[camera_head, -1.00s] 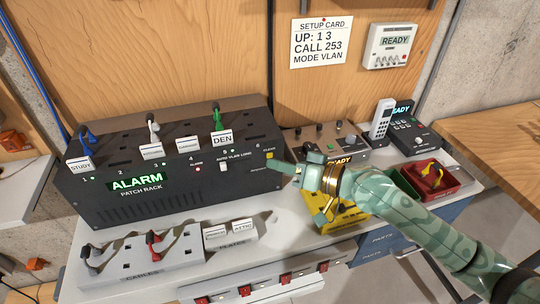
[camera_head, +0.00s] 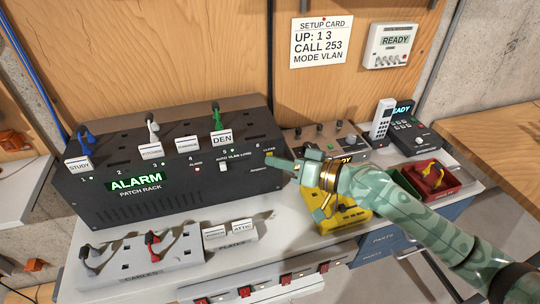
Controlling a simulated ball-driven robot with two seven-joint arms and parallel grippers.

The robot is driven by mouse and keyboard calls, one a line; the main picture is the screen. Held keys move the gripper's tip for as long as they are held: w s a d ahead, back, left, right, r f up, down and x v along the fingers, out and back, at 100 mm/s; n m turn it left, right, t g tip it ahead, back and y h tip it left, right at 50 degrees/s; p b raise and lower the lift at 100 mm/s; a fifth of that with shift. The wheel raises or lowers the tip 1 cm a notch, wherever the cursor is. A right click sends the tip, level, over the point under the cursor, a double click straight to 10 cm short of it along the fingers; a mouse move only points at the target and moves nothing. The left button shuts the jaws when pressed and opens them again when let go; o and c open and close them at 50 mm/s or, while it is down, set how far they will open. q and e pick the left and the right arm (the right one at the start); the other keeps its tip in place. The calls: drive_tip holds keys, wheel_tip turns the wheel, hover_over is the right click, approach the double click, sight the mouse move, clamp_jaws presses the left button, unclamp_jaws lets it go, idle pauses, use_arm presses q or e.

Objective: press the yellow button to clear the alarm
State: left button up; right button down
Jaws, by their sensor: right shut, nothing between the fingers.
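The black patch rack (camera_head: 200,200) stands on the left of the bench, and its green display (camera_head: 137,181) reads ALARM. The small yellow button (camera_head: 269,154) is at the right end of the rack's front, under the CLEAR label. My right gripper (camera_head: 270,164) is shut and empty, with its fingertips just below and in front of the yellow button. I cannot tell whether they touch the rack. A red light (camera_head: 198,170) labelled ALARM shows on the rack's front. My left gripper is not in view.
Blue, white and green plugs stand in the rack's top. A cable tray (camera_head: 140,262) lies in front. A yellow device (camera_head: 338,218) sits under my right arm, with a phone (camera_head: 382,118) and red bin (camera_head: 432,178) to the right. A setup card (camera_head: 321,42) hangs behind.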

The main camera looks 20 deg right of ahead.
idle(0.5)
drive_tip(key=shift+s+p, duration=0.35)
drive_tip(key=shift+s, duration=0.35)
drive_tip(key=s+p, duration=0.2)
drive_tip(key=s, duration=0.3)
drive_tip(key=shift+d, duration=0.15)
idle(0.7)
